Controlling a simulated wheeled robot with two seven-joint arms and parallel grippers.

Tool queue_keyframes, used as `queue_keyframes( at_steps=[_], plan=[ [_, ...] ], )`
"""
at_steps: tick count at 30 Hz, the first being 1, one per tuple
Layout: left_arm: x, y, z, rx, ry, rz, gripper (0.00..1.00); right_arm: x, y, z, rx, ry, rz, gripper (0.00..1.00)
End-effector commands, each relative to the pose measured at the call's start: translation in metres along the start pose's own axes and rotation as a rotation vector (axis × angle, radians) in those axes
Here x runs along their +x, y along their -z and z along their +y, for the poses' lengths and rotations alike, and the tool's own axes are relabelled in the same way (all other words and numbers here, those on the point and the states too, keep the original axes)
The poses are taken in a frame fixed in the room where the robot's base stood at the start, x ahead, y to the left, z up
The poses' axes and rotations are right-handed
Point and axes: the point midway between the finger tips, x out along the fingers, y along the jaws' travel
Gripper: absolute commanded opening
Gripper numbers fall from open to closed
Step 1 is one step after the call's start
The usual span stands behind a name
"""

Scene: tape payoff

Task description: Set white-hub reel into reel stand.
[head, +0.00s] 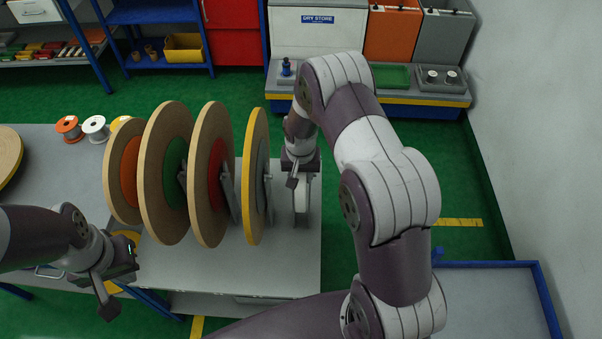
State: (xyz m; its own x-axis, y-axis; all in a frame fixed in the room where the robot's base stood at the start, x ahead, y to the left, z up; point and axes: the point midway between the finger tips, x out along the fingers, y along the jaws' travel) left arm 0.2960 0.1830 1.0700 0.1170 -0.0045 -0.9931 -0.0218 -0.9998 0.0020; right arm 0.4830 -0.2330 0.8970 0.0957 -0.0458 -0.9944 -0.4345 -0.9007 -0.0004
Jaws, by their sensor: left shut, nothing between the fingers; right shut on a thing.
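Large reels stand upright in a row on the grey table: one with an orange core (124,178), one green (175,185), one red (215,178), and a yellow-rimmed one with a pale grey core (255,178). Grey upright plates (228,192) of a stand show between them. My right gripper (293,181) is just right of the yellow-rimmed reel, shut on a narrow pale upright thing (302,205); I cannot tell if this is the white-hub reel edge-on. My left gripper (108,302) is shut and empty, low at the front left.
Small orange (68,127), white (95,127) and yellow spools stand at the back left of the table. A brown disc (8,158) lies at the left edge, cut off. Table space is bare in front of the reels. A blue-edged surface (480,300) is at lower right.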

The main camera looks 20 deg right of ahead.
Motion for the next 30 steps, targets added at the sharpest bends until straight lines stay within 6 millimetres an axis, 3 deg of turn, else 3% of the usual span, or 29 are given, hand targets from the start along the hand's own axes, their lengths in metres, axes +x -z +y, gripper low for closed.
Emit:
queue_keyframes(
  at_steps=[26,27,29,30],
  plan=[
    [0.012,-0.001,0.0,0.0,0.0,0.0,0.0,0.016,-0.001,0.0,0.0,0.001,0.002,0.0],
    [0.012,-0.001,0.0,0.0,0.0,0.0,0.0,0.016,-0.001,0.0,0.0,0.001,0.002,0.43],
    [0.012,-0.001,0.0,0.0,0.0,0.0,0.0,0.016,-0.001,0.0,0.0,0.001,0.002,0.62],
    [0.012,-0.001,0.0,0.0,0.0,0.0,0.0,0.016,-0.001,0.0,0.0,0.001,0.002,0.66]
  ],
)
